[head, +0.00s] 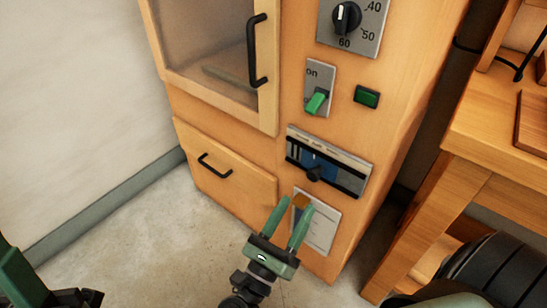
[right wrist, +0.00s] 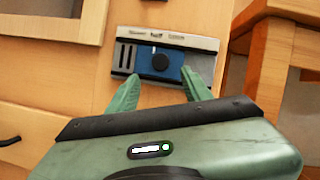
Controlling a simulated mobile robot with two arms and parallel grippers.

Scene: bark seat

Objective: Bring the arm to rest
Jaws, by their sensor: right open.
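My right gripper (head: 297,205) is open, with two green fingers spread apart and nothing between them. In the head view it is in front of the lower part of a wooden cabinet (head: 240,178), just below a panel with a black knob (head: 314,173). In the right wrist view the fingertips (right wrist: 160,78) lie either side of the knob (right wrist: 160,62) in the picture; they seem apart from it. Part of my left arm (head: 22,275) shows at the lower left corner; its fingers cannot be made out.
The cabinet has a glazed door with a black handle (head: 256,50), a drawer (head: 225,160), a dial (head: 346,17), a green toggle switch (head: 316,101) and a green button (head: 367,96). A wooden table (head: 440,190) stands at right. The floor (head: 130,240) at left is clear.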

